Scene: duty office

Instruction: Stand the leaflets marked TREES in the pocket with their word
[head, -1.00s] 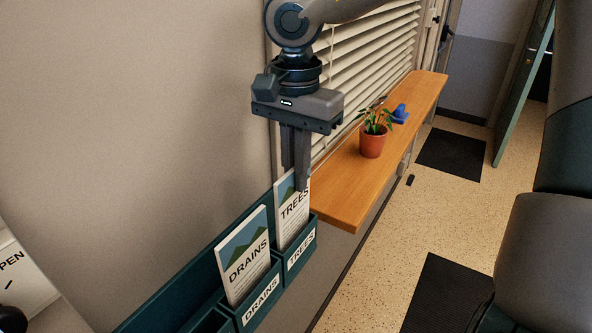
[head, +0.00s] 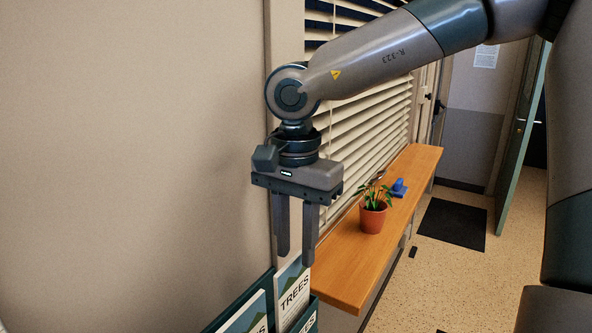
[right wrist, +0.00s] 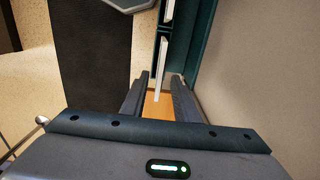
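The TREES leaflets (head: 291,289), white with a green and blue picture, stand upright in the wall pocket (head: 312,315) at the bottom of the head view. That pocket's label is partly cut off but ends in the same letters. My right gripper (head: 297,258) is open and empty just above the leaflets, its fingers pointing down. In the right wrist view the leaflets show edge-on as a white strip (right wrist: 161,68), beyond and between the open fingers (right wrist: 158,98). My left gripper is not in view.
The DRAINS leaflets (head: 247,314) stand in the neighbouring pocket, nearer me. A wooden shelf (head: 345,275) under the blinds holds a potted plant (head: 372,216) and a small blue object (head: 399,188). The wall on the left is bare.

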